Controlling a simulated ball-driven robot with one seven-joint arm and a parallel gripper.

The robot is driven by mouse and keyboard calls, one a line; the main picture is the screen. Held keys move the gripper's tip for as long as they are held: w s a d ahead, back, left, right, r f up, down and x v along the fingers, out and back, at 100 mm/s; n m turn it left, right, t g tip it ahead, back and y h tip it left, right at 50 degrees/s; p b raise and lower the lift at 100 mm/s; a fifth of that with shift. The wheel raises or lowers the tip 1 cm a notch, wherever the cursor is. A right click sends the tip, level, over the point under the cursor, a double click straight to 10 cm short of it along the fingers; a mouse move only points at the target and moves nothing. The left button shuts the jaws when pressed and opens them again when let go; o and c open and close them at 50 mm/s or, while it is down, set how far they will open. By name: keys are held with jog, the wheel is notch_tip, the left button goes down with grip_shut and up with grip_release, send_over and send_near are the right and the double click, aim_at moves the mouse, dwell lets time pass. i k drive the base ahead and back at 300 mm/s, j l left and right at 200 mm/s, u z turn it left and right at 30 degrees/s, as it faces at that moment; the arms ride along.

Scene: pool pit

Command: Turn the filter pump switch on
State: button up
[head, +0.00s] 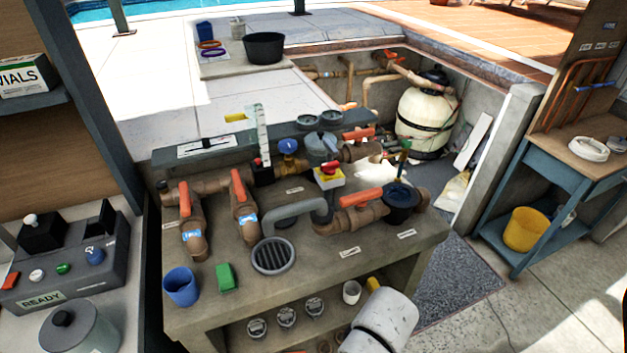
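A white rounded link of my arm shows at the bottom, in front of the bench; my gripper is not in view.
Two upright orange valve handles (184,198) (238,190) stand left. A blue cup (181,286) and green block (225,277) sit at the bench's front left. A control box marked READY (75,265) is far left. A blue side table (560,175) stands right.

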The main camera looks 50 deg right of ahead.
aim_at(328, 169)
jog(key=j+z, duration=0.15)
jog(key=z, duration=0.25)
jog(key=k+j+z, duration=0.1)
jog(key=z, duration=0.3)
jog(key=k+j+z, duration=0.1)
jog(key=z, duration=0.3)
jog(key=k+j+z, duration=0.1)
jog(key=z, duration=0.25)
jog(key=k+j, duration=0.1)
jog(key=j, duration=0.15)
jog(key=i, duration=0.25)
